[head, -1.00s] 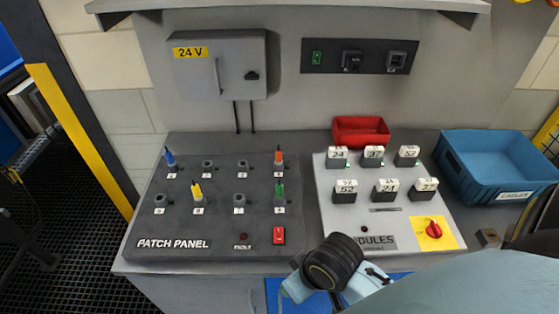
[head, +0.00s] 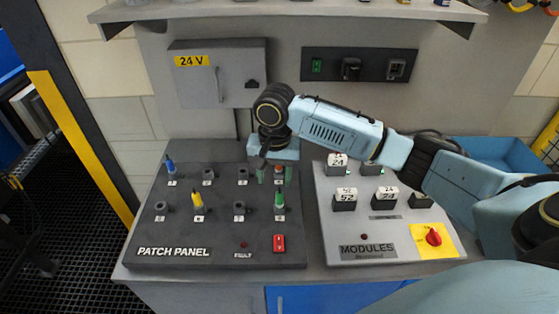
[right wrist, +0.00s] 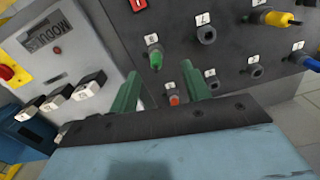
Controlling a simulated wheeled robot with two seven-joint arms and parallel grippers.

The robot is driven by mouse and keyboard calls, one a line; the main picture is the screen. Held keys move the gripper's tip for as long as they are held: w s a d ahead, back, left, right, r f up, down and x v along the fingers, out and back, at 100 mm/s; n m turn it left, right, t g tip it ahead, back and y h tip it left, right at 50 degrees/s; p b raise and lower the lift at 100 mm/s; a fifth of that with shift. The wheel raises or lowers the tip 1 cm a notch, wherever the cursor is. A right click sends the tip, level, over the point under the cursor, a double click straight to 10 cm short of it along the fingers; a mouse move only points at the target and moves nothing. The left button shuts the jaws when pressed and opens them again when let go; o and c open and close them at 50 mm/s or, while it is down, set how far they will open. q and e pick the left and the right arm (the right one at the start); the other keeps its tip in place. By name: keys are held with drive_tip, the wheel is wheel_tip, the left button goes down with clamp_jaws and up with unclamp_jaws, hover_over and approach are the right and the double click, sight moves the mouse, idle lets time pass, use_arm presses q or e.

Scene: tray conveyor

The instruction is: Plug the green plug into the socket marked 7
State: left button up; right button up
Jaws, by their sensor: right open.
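The green plug (head: 279,199) stands upright in the front-row right socket of the patch panel (head: 150,232). It also shows in the right wrist view (right wrist: 155,60), just past my fingertips. The socket marked 7 (head: 239,208) is empty, directly left of the green plug; its label reads clearly in the right wrist view (right wrist: 206,34). My right gripper (head: 275,174) is open and empty, fingers pointing down over the panel behind the green plug, near the orange-red plug (right wrist: 174,99). Whether it touches that plug I cannot tell. My left gripper is not in view.
A yellow plug (head: 197,199) and a blue plug (head: 170,165) stand in other sockets. A red switch (head: 279,243) lies in front of the green plug. The modules panel (head: 335,240) is at right, under my right arm. A blue bin (head: 500,150) stands behind my arm.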

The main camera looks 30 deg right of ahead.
sight(280, 193)
drive_tip(key=shift+w+d+r+m, duration=0.25)
drive_tip(key=shift+d+r+m, duration=0.1)
drive_tip(key=shift+d+r, duration=0.2)
drive_tip(key=shift+w+d+r+m, duration=0.25)
drive_tip(key=shift+d+r+m, duration=0.1)
drive_tip(key=shift+d+r, duration=0.15)
drive_tip(key=shift+d+f, duration=0.1)
drive_tip(key=shift+f, duration=0.1)
wheel_tip(280, 193, down, 13)
drive_tip(key=shift+r, duration=0.1)
clamp_jaws()
drive_tip(key=shift+r, duration=0.15)
drive_tip(key=shift+r+p, duration=1.45)
drive_tip(key=shift+p, duration=1)
